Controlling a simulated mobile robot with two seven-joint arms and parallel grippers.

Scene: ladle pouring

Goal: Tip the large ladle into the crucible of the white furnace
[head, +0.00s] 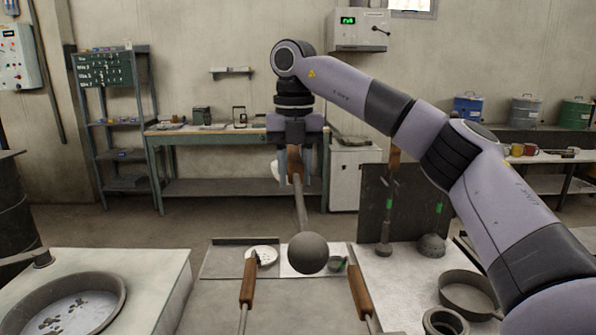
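My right gripper (296,170) hangs pointing down in the middle of the head view, above and beyond the central table. Its fingers are around the long handle of the large ladle (308,254), whose round dark bowl faces me from outside; what the bowl holds is hidden. The handle (299,208) runs from the gripper down to the bowl. A white-topped block, apparently the white furnace (165,275), stands at the lower left, with a wide round basin (118,300) in it holding small dark pieces. My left gripper is not in view.
Two wooden-handled tools (248,283) (359,292) stick up at the near centre. A tray (218,262) holds a white perforated disc. On the right bench (395,290) stand a wide ring (468,292), a small cup (445,322) and a dome (432,245). A dark panel rises behind.

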